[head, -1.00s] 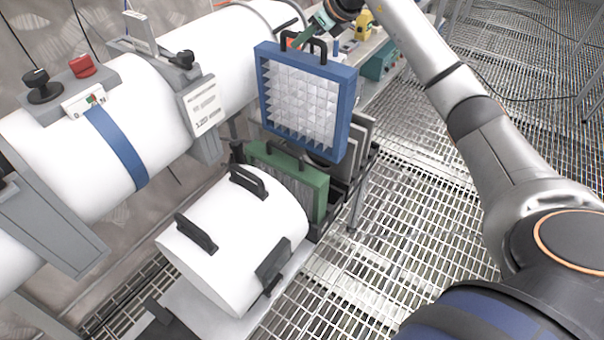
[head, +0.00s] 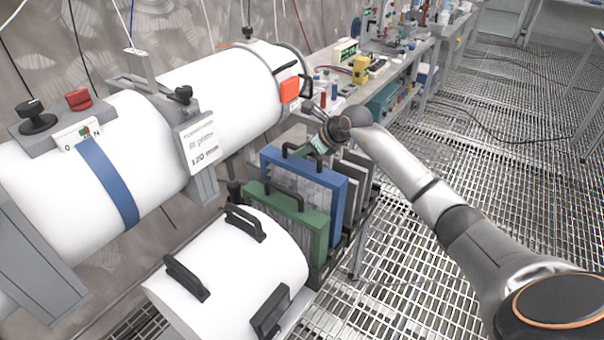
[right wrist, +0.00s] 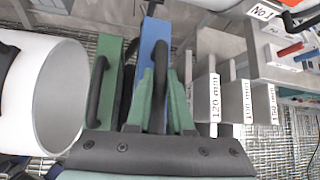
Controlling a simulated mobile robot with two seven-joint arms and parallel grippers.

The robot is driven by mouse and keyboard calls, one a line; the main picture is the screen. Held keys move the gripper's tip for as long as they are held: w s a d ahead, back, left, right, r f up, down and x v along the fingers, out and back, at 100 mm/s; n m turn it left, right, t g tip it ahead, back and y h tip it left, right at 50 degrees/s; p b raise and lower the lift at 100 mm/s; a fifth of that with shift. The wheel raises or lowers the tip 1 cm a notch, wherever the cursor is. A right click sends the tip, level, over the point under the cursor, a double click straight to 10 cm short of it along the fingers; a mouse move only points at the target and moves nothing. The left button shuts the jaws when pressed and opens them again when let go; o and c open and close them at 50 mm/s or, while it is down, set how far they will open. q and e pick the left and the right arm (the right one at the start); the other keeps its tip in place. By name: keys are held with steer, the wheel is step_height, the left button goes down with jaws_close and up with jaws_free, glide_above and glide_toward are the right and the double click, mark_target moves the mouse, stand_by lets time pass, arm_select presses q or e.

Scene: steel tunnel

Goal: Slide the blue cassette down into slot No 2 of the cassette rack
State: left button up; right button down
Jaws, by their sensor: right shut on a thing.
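The blue cassette (head: 339,205) stands upright directly behind the green cassette (head: 318,238) in the dark cassette rack (head: 352,236). Its lower part is hidden by the green one, so I cannot tell how deep it sits. Its top is slightly higher in the picture than the green cassette's. My right gripper (head: 310,148) is shut on the blue cassette's black handle. The right wrist view shows the green fingers (right wrist: 160,82) around the handle, with the blue frame (right wrist: 152,38) beyond. My left gripper is not in view.
Grey plates (head: 364,168) stand behind the blue cassette. In the right wrist view, grey plates have millimetre labels (right wrist: 214,98). A white half-cylinder cover (head: 225,270) lies in front of the rack, and the white tube (head: 150,150) runs along the left.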

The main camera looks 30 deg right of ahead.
mark_target(307, 167)
step_height(307, 167, down, 7)
steer(key=shift+w+r, duration=0.1)
stand_by(0.4)
steer(key=c, duration=1.3)
jaws_free()
steer(key=shift+f, duration=0.3)
steer(key=o, duration=0.5)
steer(key=shift+r, duration=0.1)
steer(key=shift+r, duration=0.15)
steer(key=v, duration=1.2)
